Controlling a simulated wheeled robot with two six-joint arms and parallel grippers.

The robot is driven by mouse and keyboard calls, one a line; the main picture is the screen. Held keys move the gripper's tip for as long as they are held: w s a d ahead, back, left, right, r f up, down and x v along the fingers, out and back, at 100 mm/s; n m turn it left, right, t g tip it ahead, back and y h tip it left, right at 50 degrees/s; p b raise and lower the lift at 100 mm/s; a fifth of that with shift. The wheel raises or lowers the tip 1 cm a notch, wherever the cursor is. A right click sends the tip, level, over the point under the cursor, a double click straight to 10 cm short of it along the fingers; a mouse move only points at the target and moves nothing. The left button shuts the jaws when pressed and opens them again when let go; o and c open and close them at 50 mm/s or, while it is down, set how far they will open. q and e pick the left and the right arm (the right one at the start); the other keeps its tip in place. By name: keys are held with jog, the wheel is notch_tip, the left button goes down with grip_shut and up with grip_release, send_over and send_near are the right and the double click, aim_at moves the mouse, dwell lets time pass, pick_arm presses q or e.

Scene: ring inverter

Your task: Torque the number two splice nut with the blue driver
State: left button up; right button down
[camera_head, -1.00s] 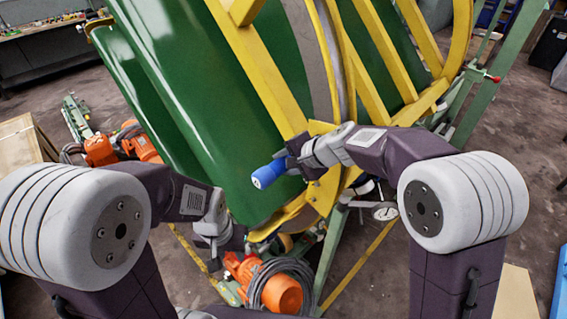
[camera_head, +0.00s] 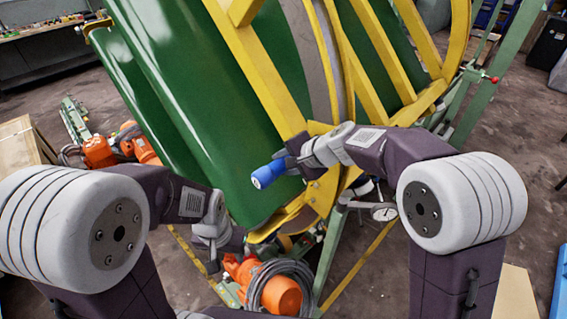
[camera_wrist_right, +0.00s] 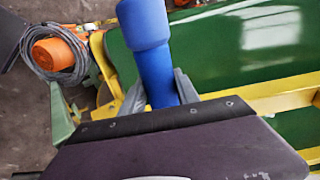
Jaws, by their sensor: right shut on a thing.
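The blue driver (camera_head: 267,175) is held in my right gripper (camera_head: 287,167), which is shut on it. In the right wrist view the blue driver (camera_wrist_right: 150,50) stands up between the two grey fingers of my right gripper (camera_wrist_right: 162,92). In the head view its blue end points left, in front of the green drum, beside the yellow frame. My left gripper (camera_head: 222,250) hangs low at the left of the yellow ring's lower edge; its fingers are mostly hidden and their opening cannot be told. I cannot make out the number two splice nut.
The large green drum (camera_head: 190,110) with its yellow ring frame (camera_head: 262,75) fills the middle. An orange motor (camera_head: 280,295) with coiled grey cable sits below. A wooden crate (camera_head: 22,140) stands at the left.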

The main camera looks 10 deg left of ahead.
aim_at(275, 171)
jog(key=shift+w+d+r, duration=0.1)
jog(key=shift+w+r, duration=0.05)
jog(key=shift+r, duration=0.05)
dwell(0.3)
jog(key=shift+s+a+f, duration=0.15)
jog(key=shift+s+a, duration=0.5)
jog(key=shift+s, duration=0.2)
jog(key=shift+s+a, duration=0.9)
jog(key=shift+s, duration=0.25)
